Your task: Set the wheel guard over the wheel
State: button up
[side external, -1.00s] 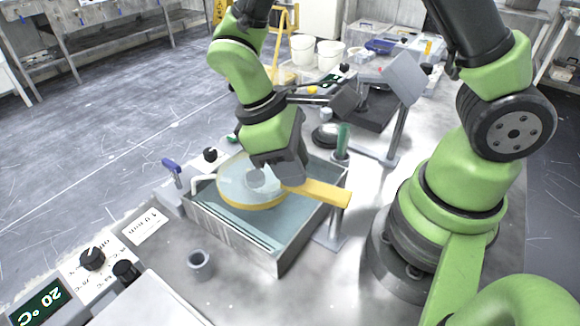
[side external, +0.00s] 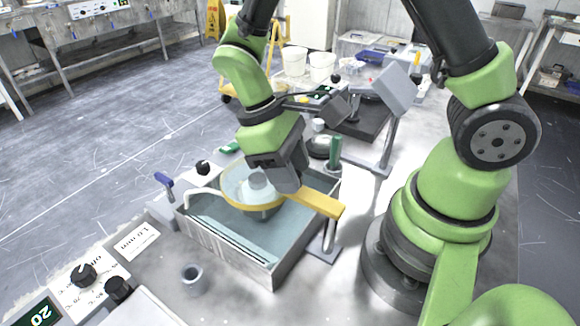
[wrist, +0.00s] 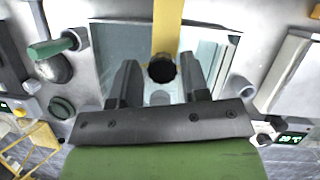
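The wheel guard (side external: 322,204) is a pale disc with a yellow rim and a broad yellow bar running right. It is over the grey tank, with the bar crossing the right wall. A grey round part, perhaps the wheel (side external: 263,214), shows just under the rim; most of it is hidden. My gripper (side external: 290,186) is at the bar's inner end, beside the disc. In the wrist view, its fingers (wrist: 161,62) stand on both sides of a black knob (wrist: 161,71) on the yellow bar; contact is hard to see, but the guard moves with the gripper.
The tank (side external: 228,248) surrounds the work. A white bent pipe (side external: 203,193) and a blue-handled valve (side external: 163,180) stand at its left. A green-handled tool (side external: 335,150) and a tilted grey panel on a post (side external: 392,90) stand behind, right. A small grey cup (side external: 194,279) is in front.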

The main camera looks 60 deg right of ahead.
aim_at(267, 185)
jog(key=shift+o, duration=0.7)
jog(key=v, duration=1)
jog(key=s+d+r+m+t+y, duration=0.3)
jog(key=s+r+m+t, duration=0.3)
jog(key=s+r+t, duration=0.3)
jog(key=shift+s+d+m+t, duration=0.4)
jog(key=shift+s+t, duration=0.25)
jog(key=shift+t, duration=0.55)
jog(key=shift+c, duration=0.2)
dwell(0.3)
